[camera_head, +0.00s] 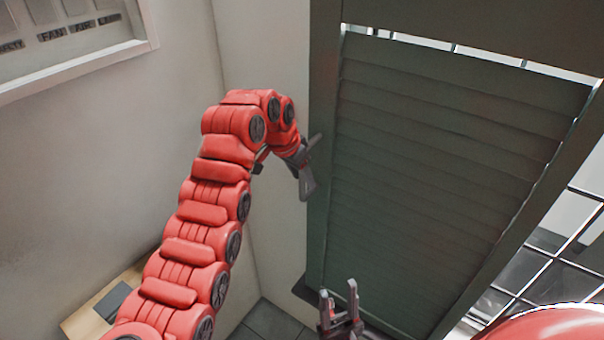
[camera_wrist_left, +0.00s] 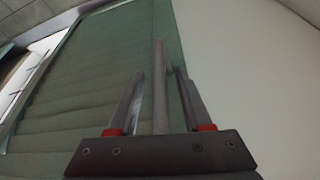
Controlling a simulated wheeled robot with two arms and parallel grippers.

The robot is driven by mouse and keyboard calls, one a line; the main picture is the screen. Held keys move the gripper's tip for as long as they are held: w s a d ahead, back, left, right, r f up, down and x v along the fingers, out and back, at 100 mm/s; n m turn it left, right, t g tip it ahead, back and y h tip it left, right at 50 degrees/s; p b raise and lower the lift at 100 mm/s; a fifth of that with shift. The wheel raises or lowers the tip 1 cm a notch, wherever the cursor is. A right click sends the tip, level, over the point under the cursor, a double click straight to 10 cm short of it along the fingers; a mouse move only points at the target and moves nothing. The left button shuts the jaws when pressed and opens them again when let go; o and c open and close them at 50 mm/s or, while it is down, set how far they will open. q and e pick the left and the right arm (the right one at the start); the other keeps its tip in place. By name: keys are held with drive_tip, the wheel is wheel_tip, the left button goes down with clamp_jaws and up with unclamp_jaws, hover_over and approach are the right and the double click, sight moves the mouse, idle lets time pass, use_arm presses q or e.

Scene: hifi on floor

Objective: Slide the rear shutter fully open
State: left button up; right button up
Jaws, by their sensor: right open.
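The rear shutter (camera_head: 440,160) is a dark green slatted panel in a frame, filling the right half of the head view. It covers nearly the whole opening, with a thin bright gap along its top. It also shows in the left wrist view (camera_wrist_left: 80,80). My left gripper (camera_head: 308,170) is at the shutter's left frame edge. In the left wrist view, its fingers (camera_wrist_left: 158,95) are apart on either side of a thin upright grey bar (camera_wrist_left: 160,75), with gaps on both sides. My right gripper (camera_head: 341,305) is open and empty near the shutter's lower left.
A pale wall (camera_head: 265,60) lies left of the shutter. A labelled panel (camera_head: 70,35) is at upper left. A wooden surface with a dark flat item (camera_head: 112,302) is at lower left. A dark grid (camera_head: 545,265) stands at right.

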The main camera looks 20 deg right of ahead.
use_arm(q)
clamp_jaws()
idle(1.3)
